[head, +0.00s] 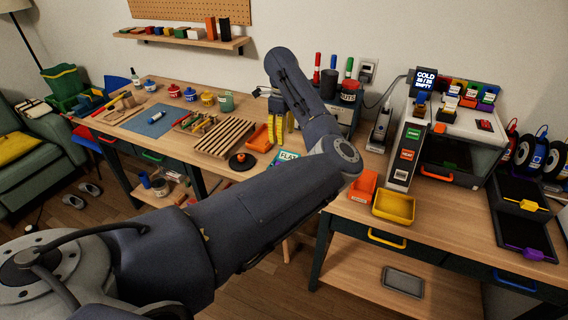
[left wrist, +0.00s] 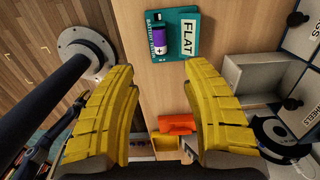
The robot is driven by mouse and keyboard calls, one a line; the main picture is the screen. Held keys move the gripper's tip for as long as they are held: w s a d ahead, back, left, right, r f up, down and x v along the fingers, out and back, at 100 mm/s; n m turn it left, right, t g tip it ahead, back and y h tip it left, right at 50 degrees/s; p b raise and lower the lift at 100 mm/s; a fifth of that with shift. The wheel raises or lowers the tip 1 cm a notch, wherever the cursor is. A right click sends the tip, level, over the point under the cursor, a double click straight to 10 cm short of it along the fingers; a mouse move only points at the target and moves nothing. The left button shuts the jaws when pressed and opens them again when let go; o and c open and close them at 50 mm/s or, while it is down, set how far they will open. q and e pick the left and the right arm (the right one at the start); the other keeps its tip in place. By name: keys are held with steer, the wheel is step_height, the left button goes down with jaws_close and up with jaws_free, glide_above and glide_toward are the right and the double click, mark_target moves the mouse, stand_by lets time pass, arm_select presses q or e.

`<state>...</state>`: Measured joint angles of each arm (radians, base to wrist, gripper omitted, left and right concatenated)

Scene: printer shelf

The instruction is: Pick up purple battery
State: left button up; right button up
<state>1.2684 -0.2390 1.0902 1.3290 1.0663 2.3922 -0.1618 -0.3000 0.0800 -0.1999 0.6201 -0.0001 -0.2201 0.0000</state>
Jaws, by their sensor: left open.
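The purple battery (left wrist: 161,40) shows in the left wrist view, with a purple body and a pale end. It lies on a teal battery tester (left wrist: 172,18), beside a white label reading FLAT (left wrist: 189,38). In the head view the teal tester (head: 287,157) shows partly behind my arm; I cannot make out the battery there. My left gripper (left wrist: 158,70) has yellow fingers spread wide, empty, with the battery beyond the tips and roughly between them. In the head view the yellow fingers of my left gripper (head: 283,125) show beside my forearm. My right gripper is not in view.
An orange bin (head: 260,138) and a slatted wooden rack (head: 223,137) stand left of the tester. An orange bin (head: 362,186) and a yellow tray (head: 394,207) sit at the front right. A printer (head: 455,140) stands behind them.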

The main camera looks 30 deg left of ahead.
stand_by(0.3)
arm_select(q)
steer(key=f, duration=0.7)
steer(key=shift+s+a+f, duration=0.1)
steer(key=shift+s+a, duration=0.05)
steer(key=shift+a, duration=0.05)
steer(key=shift+d+f, duration=0.1)
steer(key=shift+f, duration=3.2)
steer(key=shift+c, duration=0.3)
jaws_close()
